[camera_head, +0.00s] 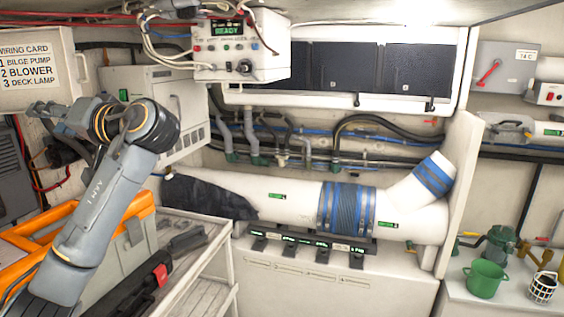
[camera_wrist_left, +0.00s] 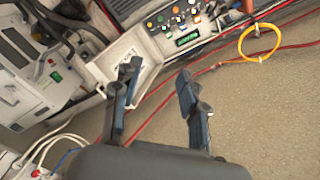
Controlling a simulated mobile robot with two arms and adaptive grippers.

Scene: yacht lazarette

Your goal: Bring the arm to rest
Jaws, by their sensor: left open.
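My left arm rises from the lower left in the head view, bends at a grey joint, and its gripper (camera_head: 50,122) is up at the left side, below the wiring card. The gripper is partly hidden behind my own arm joint. In the left wrist view the left gripper (camera_wrist_left: 157,82) has its two fingers spread apart, with nothing between them. Behind the fingers are a beige surface and red cables. My right gripper is not in view.
A white control box (camera_head: 240,48) with hanging wires is right of the arm. An orange-edged case (camera_head: 135,228) is below it. A white pipe (camera_head: 290,195) runs along the back. A green bucket (camera_head: 484,278) stands at right. A yellow ring (camera_wrist_left: 259,42) shows in the wrist view.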

